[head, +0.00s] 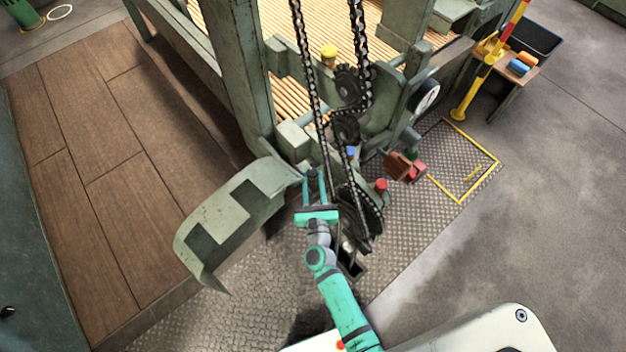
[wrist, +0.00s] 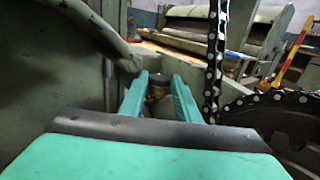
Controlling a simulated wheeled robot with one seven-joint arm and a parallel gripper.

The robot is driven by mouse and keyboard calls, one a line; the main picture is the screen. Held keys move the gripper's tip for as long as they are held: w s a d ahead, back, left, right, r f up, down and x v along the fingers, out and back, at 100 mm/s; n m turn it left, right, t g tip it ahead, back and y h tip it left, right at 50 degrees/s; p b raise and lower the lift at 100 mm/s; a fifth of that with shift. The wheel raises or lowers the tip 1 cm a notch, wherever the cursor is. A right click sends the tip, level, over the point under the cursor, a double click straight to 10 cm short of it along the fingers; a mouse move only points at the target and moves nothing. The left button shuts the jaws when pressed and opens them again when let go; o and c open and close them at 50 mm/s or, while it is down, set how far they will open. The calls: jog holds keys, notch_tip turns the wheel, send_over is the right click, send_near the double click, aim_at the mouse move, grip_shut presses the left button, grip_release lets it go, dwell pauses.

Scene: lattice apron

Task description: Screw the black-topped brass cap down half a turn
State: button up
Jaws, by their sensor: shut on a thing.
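The black-topped brass cap (wrist: 158,88) shows small and dim between the two teal fingers of my gripper (wrist: 160,84) in the wrist view. Its dark top is uppermost and its lower part is brownish brass. My gripper is shut on it, one finger on each side. In the head view my gripper (head: 315,178) reaches in beside the green machine frame, just left of the chain. There I cannot make out the cap, which is hidden by the fingers. The cap's thread and seat are not visible.
A drive chain (head: 311,85) and sprocket (wrist: 280,120) stand close to the right of my gripper. A bent green guard plate (head: 235,212) lies to its left. A red cap (head: 381,185), a blue cap (head: 351,152) and a yellow cap (head: 328,52) are nearby.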

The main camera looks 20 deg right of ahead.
jog(key=shift+h, duration=0.3)
jog(key=m+g+h, duration=0.1)
jog(key=m+h, duration=0.1)
jog(key=a+m+g+h, duration=0.1)
jog(key=m+g+h, duration=0.1)
jog(key=h, duration=0.1)
jog(key=w+m+g+h, duration=0.1)
jog(key=m+g+h, duration=0.1)
jog(key=h, duration=0.1)
jog(key=shift+a, duration=0.3)
jog(key=shift+w+a+m+g+h, duration=0.1)
jog(key=shift+w+m+g+h, duration=0.1)
jog(key=shift+m+g+h, duration=0.7)
jog(key=shift+w+a+m+g+h, duration=0.2)
jog(key=shift+m+g+h, duration=0.3)
jog(key=shift+m+g, duration=0.8)
jog(key=shift+w+a+m+g+h, duration=0.15)
jog(key=shift+m+g+h, duration=0.55)
jog(key=shift+g, duration=0.8)
jog(key=shift+d, duration=0.1)
jog(key=o, duration=1)
jog(key=shift+o, duration=0.2)
